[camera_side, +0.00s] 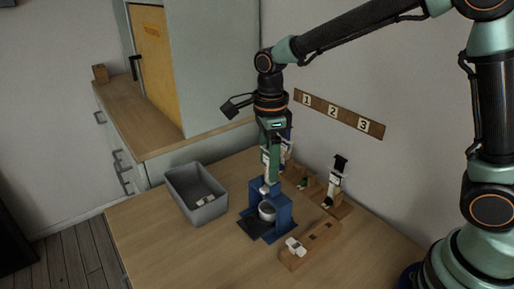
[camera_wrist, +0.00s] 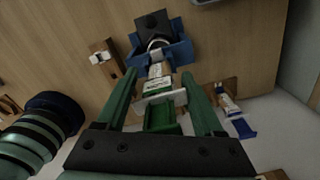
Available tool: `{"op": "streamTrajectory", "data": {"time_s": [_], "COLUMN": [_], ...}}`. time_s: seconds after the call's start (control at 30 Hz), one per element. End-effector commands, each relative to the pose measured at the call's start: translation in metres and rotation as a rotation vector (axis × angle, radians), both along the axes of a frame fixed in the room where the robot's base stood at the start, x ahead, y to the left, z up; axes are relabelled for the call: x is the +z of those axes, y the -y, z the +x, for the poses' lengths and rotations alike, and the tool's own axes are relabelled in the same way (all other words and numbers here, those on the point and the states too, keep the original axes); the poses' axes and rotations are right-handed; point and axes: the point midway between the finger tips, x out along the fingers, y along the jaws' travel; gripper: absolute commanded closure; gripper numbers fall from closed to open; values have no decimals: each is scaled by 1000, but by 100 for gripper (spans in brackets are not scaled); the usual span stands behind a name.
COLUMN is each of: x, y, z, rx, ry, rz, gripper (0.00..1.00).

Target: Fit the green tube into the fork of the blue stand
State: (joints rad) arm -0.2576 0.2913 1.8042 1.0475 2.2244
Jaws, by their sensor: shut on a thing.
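My gripper (camera_side: 268,168) is shut on the green tube, with its green fingers on either side. In the wrist view, the green tube (camera_wrist: 159,88) with its pale label lies between the fingers (camera_wrist: 160,80), its far end pointing toward the blue stand. The blue stand (camera_side: 283,213) stands on the table below my gripper, with a silver cup (camera_side: 266,211) in it. The stand (camera_wrist: 178,50) also shows at the top of the wrist view. In the side view, the tube's lower end is close above the stand; I cannot tell whether it sits in the fork.
A grey bin (camera_side: 182,198) with small white pieces stands left of the stand. A wooden block (camera_side: 310,250) with a white piece lies in front right. A black-topped tube (camera_side: 337,175) stands in a wooden holder behind right. A blue-ended tube (camera_wrist: 230,108) shows in the wrist view.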

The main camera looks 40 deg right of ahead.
Motion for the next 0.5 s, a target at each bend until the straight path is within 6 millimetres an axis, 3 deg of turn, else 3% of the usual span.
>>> {"op": "streamTrajectory", "data": {"time_s": [0.5], "x": [-5], "y": [0], "z": [0], "rx": [0], "ry": [1], "rz": [1], "gripper": [86]}}
